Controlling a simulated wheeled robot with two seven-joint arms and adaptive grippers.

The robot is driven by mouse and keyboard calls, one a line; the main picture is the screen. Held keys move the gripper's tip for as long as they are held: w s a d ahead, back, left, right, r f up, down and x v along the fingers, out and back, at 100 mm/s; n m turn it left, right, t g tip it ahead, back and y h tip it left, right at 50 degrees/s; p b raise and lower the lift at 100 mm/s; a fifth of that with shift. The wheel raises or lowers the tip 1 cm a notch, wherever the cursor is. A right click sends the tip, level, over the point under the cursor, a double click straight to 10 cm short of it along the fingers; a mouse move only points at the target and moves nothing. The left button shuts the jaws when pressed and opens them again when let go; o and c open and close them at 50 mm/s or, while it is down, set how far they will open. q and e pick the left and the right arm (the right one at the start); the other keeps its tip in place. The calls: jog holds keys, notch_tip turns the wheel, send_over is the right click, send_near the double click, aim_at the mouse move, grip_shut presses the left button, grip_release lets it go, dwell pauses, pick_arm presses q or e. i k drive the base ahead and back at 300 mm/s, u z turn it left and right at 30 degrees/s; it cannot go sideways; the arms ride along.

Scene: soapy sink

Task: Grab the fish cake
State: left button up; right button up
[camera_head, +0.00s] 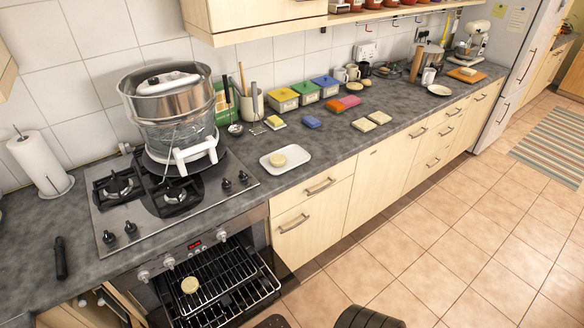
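A round, pale yellow patty that looks like a fish cake (277,160) lies on a white rectangular plate (298,163) on the grey counter, right of the gas hob. A second round, pale patty (189,285) lies on the wire rack (232,289) of the open oven below the hob. I cannot tell from looks alone which one is the fish cake. Neither of my grippers can be made out in view. Dark parts show at the bottom edge and seem to be mine.
A large metal pot-like appliance (170,110) stands on the hob (112,212). A paper towel roll (38,160) and a black-handled tool (61,258) are at left. Colored boxes (304,92) line the wall. The tiled floor in front is clear.

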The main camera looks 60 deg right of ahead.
aim_at(277, 159)
jog(key=z, duration=2.75)
jog(key=i, duration=1.35)
jog(key=u, duration=2.45)
